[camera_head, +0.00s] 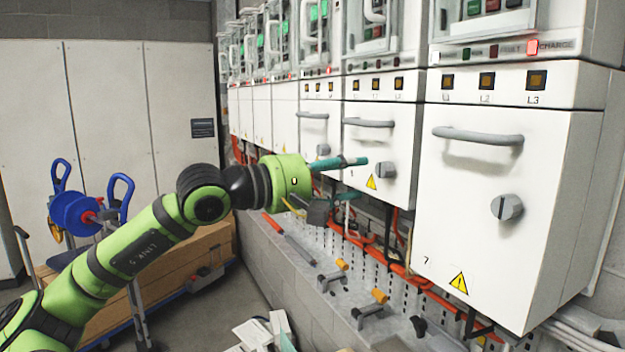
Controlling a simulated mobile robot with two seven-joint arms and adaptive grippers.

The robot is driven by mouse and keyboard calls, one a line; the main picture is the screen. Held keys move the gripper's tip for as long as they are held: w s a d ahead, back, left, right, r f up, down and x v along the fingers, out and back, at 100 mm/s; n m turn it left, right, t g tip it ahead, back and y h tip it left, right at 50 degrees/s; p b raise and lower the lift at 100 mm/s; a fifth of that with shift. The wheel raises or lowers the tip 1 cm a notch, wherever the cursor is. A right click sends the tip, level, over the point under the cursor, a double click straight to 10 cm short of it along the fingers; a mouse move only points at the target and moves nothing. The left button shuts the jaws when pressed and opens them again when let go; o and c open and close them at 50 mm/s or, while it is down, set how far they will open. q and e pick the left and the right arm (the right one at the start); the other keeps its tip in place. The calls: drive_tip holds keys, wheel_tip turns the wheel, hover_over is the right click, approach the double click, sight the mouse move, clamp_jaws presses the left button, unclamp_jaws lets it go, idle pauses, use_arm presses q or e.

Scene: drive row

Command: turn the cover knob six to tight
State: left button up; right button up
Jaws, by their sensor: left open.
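The cover knob (387,170) is a grey round knob with a raised grip bar on the white cover (400,137) just left of the cover numbered 7. By position this is cover six, but its own number is too small to read surely. My left gripper (350,180) is open, with teal-tipped fingers spread one above the other. It is left of this knob in the picture, and its upper fingertip overlaps the cover. I see nothing between the fingers, and I cannot tell whether they touch the cover. My right gripper is not in view.
Cover 7 (475,240) has its own knob (507,207) and a grey handle (478,136). A red CHARGE lamp (532,47) is lit above it. Below runs a grey ledge (310,285) with clamps and orange cables. A blue reel (75,214) stands at left.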

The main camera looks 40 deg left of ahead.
use_arm(q)
drive_tip(key=shift+v, duration=2.85)
drive_tip(key=shift+f, duration=0.1)
drive_tip(key=shift+w, duration=0.15)
